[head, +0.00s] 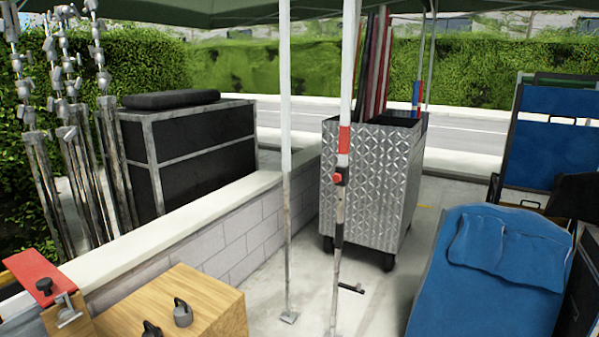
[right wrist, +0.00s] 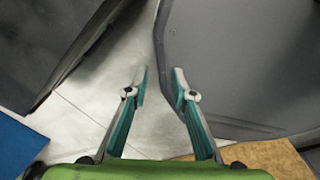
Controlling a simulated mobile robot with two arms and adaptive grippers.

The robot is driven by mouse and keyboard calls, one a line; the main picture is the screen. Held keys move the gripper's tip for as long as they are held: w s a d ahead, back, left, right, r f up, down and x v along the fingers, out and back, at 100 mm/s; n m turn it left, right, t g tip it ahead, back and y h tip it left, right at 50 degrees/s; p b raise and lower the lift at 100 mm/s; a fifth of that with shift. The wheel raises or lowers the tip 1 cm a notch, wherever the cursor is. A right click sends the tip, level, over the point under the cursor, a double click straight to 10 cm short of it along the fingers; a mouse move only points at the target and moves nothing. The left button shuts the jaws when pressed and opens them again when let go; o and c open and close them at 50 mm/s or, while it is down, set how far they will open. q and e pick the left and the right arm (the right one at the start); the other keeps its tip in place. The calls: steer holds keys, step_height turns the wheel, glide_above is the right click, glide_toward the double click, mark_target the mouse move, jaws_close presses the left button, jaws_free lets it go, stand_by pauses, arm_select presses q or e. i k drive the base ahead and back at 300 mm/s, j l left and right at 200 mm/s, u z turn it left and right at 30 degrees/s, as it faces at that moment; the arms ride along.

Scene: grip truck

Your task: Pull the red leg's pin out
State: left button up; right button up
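The canopy leg with a red band (head: 344,140) stands upright near the middle of the head view. Below the band it has a red knob on a dark fitting (head: 338,177), which may be the pin; I cannot tell for sure. The lower part of the leg is thin and worn, and its foot is cut off by the bottom edge. My right gripper (right wrist: 161,82) is open and empty in the right wrist view, over a pale floor between dark panels. Neither gripper shows in the head view, so its distance from the leg is unclear.
A plain white leg (head: 287,150) stands just left of the red-banded one. A metal cart (head: 365,190) is behind it. A low block wall (head: 240,232) and a wooden box (head: 215,320) are at left. A blue cushioned seat (head: 470,310) is at right.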

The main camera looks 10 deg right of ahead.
mark_target(336, 177)
steer(key=i+z, duration=0.15)
steer(key=i, duration=0.35)
steer(key=i+j+z, duration=0.2)
steer(key=i, duration=0.25)
